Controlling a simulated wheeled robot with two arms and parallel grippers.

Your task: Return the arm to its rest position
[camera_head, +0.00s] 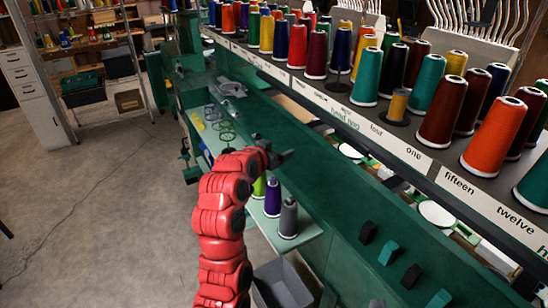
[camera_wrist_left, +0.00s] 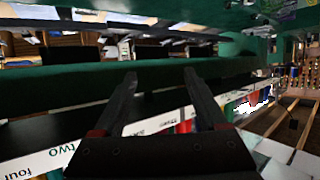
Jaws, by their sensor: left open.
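My red left arm (camera_head: 222,215) rises from the bottom of the head view. Its dark left gripper (camera_head: 275,154) is over the green machine, left of the lettered spool rack. In the left wrist view the two black fingers of the left gripper (camera_wrist_left: 159,75) are spread apart with nothing between them. The right gripper cannot be made out in either view.
Rows of coloured thread cones stand on the rack (camera_head: 400,135) to the right of the left gripper. A purple cone (camera_head: 272,197) and a grey cone (camera_head: 288,219) stand on a low shelf beside the arm. A grey bin (camera_head: 282,284) is below. Open concrete floor (camera_head: 110,215) lies left.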

